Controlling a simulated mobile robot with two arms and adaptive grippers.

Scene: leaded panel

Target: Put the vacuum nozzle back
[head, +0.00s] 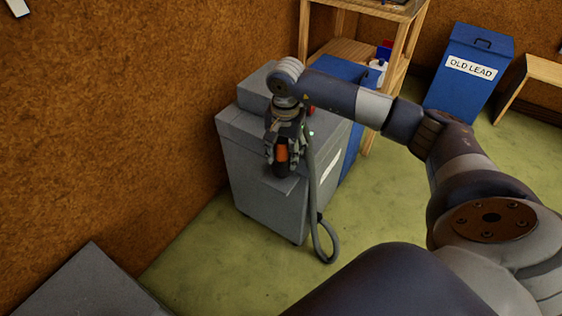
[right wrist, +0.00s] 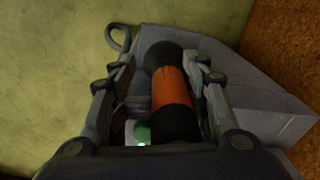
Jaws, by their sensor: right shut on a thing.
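The vacuum nozzle (head: 283,153) is a short cylinder with an orange band and black ends. My right gripper (head: 285,146) points down and is shut on it. In the right wrist view, the nozzle (right wrist: 172,88) lies between the two fingers of my right gripper (right wrist: 158,72). The grey vacuum unit (head: 250,170) stands against the brown wall, and the nozzle is in front of or over its near side. I cannot tell whether they touch. A grey hose (head: 313,185) hangs beside the unit and loops near the floor. My left gripper is not in view.
A blue bin (head: 349,140) stands right behind the vacuum unit, beside a wooden shelf (head: 345,50). A blue "OLD LEAD" bin (head: 465,90) and a wooden bench (head: 545,70) are farther right. A grey surface (head: 85,290) is at lower left. Green floor (head: 385,195) is clear between.

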